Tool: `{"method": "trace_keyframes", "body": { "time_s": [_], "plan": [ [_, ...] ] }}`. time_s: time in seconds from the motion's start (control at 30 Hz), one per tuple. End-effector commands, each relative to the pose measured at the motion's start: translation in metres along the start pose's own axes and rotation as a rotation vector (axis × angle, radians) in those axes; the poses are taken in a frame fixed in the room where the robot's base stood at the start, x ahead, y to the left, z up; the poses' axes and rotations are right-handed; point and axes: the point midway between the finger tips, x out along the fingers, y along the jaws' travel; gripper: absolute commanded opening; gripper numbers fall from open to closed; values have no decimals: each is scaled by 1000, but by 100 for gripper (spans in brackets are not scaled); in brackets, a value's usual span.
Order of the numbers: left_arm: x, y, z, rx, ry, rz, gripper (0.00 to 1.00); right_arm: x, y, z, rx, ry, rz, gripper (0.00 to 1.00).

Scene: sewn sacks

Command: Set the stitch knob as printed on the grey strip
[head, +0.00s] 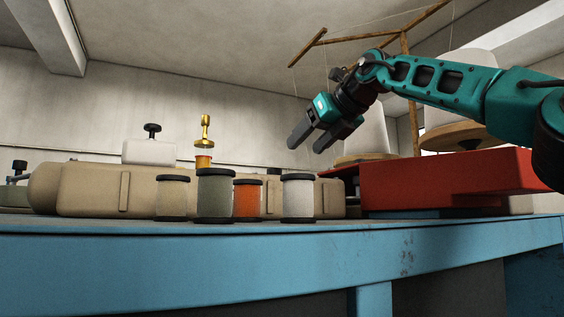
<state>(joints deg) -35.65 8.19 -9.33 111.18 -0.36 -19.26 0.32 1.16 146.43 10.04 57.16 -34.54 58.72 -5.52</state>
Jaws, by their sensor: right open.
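My right gripper (305,146) hangs in the air at the upper middle, its two dark fingers apart and pointing down to the left, with nothing between them. A black knob (152,129) stands on a white block at the left, on top of a long beige machine body (95,188); I cannot tell whether it is the stitch knob. Another small dark knob (20,166) shows at the far left edge. My right gripper is to the right of both and apart from them. I cannot make out a grey strip or any print. My left gripper is not in view.
Black-capped spools, including a grey-green one (216,196), an orange one (246,200) and a white one (298,198), stand in front of the beige body. A red box (435,183) is at the right, beside large cones. The blue table (200,257) has a clear front edge.

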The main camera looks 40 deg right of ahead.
Motion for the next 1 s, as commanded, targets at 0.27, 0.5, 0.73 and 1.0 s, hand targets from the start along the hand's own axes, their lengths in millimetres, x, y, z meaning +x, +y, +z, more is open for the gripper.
{"method": "trace_keyframes", "body": {
  "time_s": [0.27, 0.5, 0.73, 1.0],
  "plan": [
    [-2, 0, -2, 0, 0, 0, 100, -3, -14, 6, -35, -45, 87, 63],
    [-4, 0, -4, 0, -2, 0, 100, 31, -10, 8, -37, -43, 89, 63],
    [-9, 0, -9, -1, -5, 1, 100, 80, -6, 10, -36, -42, 88, 63],
    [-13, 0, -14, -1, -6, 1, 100, 115, -3, 12, -35, -46, 89, 63]
  ]
}}
